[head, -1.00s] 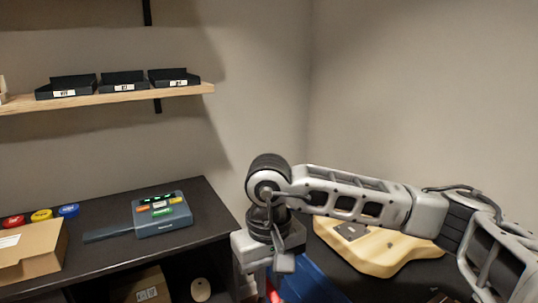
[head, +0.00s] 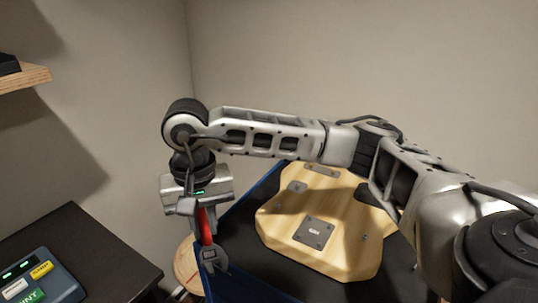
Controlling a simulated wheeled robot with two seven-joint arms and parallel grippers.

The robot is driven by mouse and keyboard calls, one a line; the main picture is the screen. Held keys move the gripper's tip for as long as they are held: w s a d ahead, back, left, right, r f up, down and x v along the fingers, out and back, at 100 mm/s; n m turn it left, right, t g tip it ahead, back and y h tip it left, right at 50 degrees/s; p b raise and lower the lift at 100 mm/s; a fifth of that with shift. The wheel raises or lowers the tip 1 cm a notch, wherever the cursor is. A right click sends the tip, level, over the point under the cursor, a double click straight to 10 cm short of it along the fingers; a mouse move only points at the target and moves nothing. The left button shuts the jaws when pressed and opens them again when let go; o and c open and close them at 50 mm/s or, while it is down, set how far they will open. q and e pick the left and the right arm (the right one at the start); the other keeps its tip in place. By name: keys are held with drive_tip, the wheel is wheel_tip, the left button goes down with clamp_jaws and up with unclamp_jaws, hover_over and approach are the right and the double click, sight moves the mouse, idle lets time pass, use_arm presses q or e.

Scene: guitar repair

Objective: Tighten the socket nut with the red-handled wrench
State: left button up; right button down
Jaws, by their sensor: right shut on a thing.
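The red-handled wrench (head: 206,228) hangs from my right gripper (head: 199,208), with its grey open jaw pointing down. The right gripper is shut on the red handle. The wrench is at the left edge of the blue-sided bench, left of the wooden guitar body (head: 337,245). The guitar body lies flat with metal plates on its face. I cannot make out the socket nut in this view. The wrench does not appear to touch the guitar body. My left gripper is not in view.
A dark table with a label device (head: 38,280) stands at the lower left. A wooden shelf (head: 25,77) juts from the wall at the upper left. A round wooden top (head: 187,265) shows below the gripper. My right arm spans above the guitar body.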

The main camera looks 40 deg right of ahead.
drive_tip(key=w+d+r+m, duration=0.15)
drive_tip(key=d+m, duration=0.35)
drive_tip(key=m, duration=0.9)
drive_tip(key=n+p, duration=0.3)
drive_tip(key=n, duration=3)
approach(269, 197)
drive_tip(key=shift+f, duration=1.85)
drive_tip(key=shift+s+f+n, duration=0.35)
drive_tip(key=shift+f+n, duration=0.05)
drive_tip(key=shift+f, duration=0.35)
drive_tip(key=shift+w+m, duration=0.35)
drive_tip(key=shift+m, duration=0.05)
drive_tip(key=shift+f+b, duration=0.65)
drive_tip(key=shift+f, duration=0.05)
